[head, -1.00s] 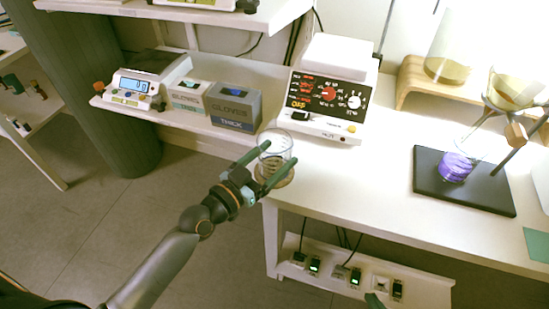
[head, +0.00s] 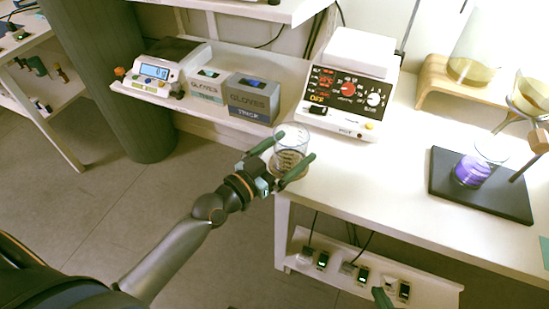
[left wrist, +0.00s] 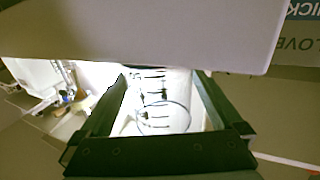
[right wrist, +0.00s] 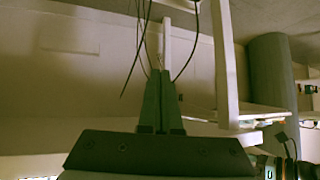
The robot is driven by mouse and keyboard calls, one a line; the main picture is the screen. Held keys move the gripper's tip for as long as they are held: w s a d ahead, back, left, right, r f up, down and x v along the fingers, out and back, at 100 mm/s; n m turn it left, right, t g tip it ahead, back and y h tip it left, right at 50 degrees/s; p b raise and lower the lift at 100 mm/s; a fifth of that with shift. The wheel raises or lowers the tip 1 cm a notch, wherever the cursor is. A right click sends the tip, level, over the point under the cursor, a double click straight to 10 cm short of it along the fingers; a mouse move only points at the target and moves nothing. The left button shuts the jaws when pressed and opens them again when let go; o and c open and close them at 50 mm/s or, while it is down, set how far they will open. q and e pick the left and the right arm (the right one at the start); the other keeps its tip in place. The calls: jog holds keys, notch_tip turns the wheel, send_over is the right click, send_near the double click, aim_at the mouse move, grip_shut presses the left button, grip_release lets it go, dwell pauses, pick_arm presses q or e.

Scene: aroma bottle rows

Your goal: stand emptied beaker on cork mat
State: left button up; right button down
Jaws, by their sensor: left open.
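A clear glass beaker (head: 291,139) with dark graduation marks stands upright at the left end of the white bench, near its front corner. It looks empty. A brownish patch shows at its base; I cannot tell whether this is the cork mat. My left gripper (head: 295,149) is open, one finger on each side of the beaker. In the left wrist view the beaker (left wrist: 162,118) shows between the fingers. My right gripper (right wrist: 160,78) is shut and empty in the right wrist view; only a green fingertip of it shows at the bottom of the head view.
A hotplate device (head: 349,88) stands behind the beaker. Glove boxes (head: 250,98) and a scale (head: 160,72) stand on the lower shelf to the left. A black stand base (head: 505,195) with a purple-filled vessel (head: 472,171) is at the right. The bench middle is clear.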

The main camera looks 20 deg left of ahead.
pick_arm(q)
jog(key=shift+s+a, duration=0.15)
jog(key=shift+s, duration=0.2)
jog(key=v, duration=1)
jog(key=s+d+f+n+g+y, duration=0.1)
jog(key=s+d+f+g+y, duration=0.1)
jog(key=f, duration=0.7)
jog(key=s+d+f+n+g+y, duration=0.1)
jog(key=s+f+g, duration=0.4)
jog(key=f, duration=0.5)
jog(key=shift+s+d+f+y, duration=0.15)
jog(key=shift+s+d+y, duration=0.25)
jog(key=shift+s+y, duration=0.3)
pick_arm(e)
jog(key=shift+s+d+f, duration=0.1)
jog(key=shift+s+f, duration=0.3)
jog(key=shift+s, duration=0.05)
